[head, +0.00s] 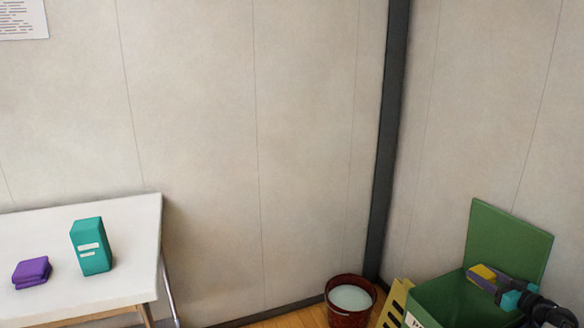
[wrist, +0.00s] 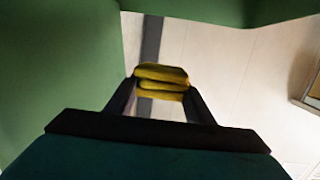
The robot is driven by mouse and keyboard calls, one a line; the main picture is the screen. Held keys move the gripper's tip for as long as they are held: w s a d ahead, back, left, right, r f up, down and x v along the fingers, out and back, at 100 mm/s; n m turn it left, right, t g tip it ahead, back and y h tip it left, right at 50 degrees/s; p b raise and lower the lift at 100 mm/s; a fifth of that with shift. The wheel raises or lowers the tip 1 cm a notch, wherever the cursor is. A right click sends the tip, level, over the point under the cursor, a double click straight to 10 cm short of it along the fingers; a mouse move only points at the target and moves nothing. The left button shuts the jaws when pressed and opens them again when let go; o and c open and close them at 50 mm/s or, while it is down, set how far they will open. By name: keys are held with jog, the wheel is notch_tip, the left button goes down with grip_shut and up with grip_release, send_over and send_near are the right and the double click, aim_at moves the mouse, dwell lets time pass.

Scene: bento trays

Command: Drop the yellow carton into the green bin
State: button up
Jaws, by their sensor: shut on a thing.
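The yellow carton (head: 482,273) is at the green bin, in the lower right of the head view. In the wrist view the yellow carton (wrist: 162,82) sits between the fingertips of my gripper (wrist: 161,90), which is shut on it. It looks folded or layered there. The green bin (head: 445,300) has its lid raised at the back. My gripper (head: 484,277) reaches in from the right, at or above the bin's opening. Green surfaces (wrist: 60,70) fill the left and top of the wrist view. I cannot tell how deep the carton is.
A red bucket (head: 348,316) with pale contents and a yellow slotted object (head: 393,304) stand left of the bin. A white table (head: 130,225) at the left holds a teal carton (head: 91,247) and a folded purple item (head: 31,272). Walls meet behind the bin.

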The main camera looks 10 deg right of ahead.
jog(key=shift+f+b, duration=1.15)
jog(key=shift+f, duration=0.1)
jog(key=o, duration=1.1)
jog(key=shift+s, duration=0.1)
jog(key=p+v, duration=0.2)
jog(key=v, duration=1.1)
jog(key=shift+s, duration=0.35)
jog(key=shift+d, duration=0.15)
